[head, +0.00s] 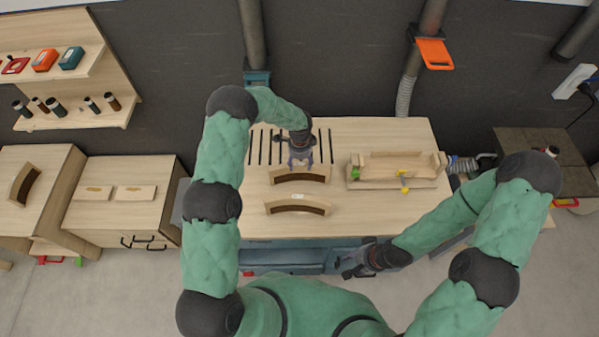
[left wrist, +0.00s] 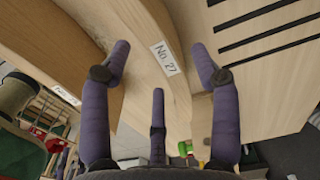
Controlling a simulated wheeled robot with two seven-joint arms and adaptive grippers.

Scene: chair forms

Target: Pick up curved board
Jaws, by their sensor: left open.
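Two wooden curved boards lie on the workbench. The far curved board (head: 300,174) is under my left gripper (head: 301,161), and the near curved board (head: 297,207) lies closer to me. In the left wrist view my left gripper (left wrist: 158,75) is open, with purple fingers spread around the board labelled "No. 27" (left wrist: 150,25). No firm grip shows. The other board (left wrist: 60,50), with its own label, shows at the left there. My right gripper (head: 355,266) is empty beside the bench's front edge; its finger opening is too small to judge.
The wooden workbench (head: 400,215) has dark slots at its back left. A wooden assembly (head: 395,172) with green and yellow parts stands on the right. Side cabinets (head: 120,211) and a wall shelf (head: 75,119) are at the left. The bench's front right is clear.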

